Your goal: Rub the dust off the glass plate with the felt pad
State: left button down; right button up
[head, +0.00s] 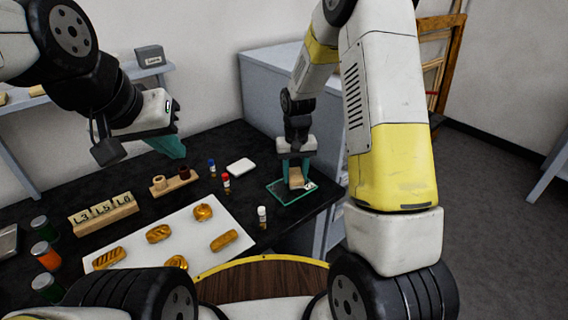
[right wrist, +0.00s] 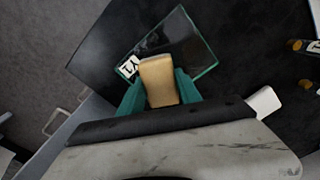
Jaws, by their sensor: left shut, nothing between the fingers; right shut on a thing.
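The glass plate (head: 281,193) is a clear sheet with green edges, lying on the black table near its right edge. It also shows in the right wrist view (right wrist: 196,45), with a white label at one corner. My right gripper (head: 295,178) is shut on the tan felt pad (head: 296,180), over the plate's right part. In the right wrist view the pad (right wrist: 158,80) sits between the teal fingers and covers part of the plate. I cannot tell whether it touches the glass, nor see dust clearly. My left gripper (head: 170,147) is shut and empty, above the table's back left.
A white board (head: 205,237) with several gilt pieces lies left of the plate. Small vials (head: 262,216) and a white block (head: 240,167) stand near the plate. A label holder (head: 104,212), a wooden stand (head: 173,182) and jars (head: 46,255) are further left.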

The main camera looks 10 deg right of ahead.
jog(key=shift+w+d, duration=0.1)
jog(key=shift+d, duration=0.15)
jog(key=shift+r, duration=0.2)
jog(key=shift+a+r, duration=0.1)
jog(key=shift+r, duration=2.75)
jog(key=shift+r, duration=1.5)
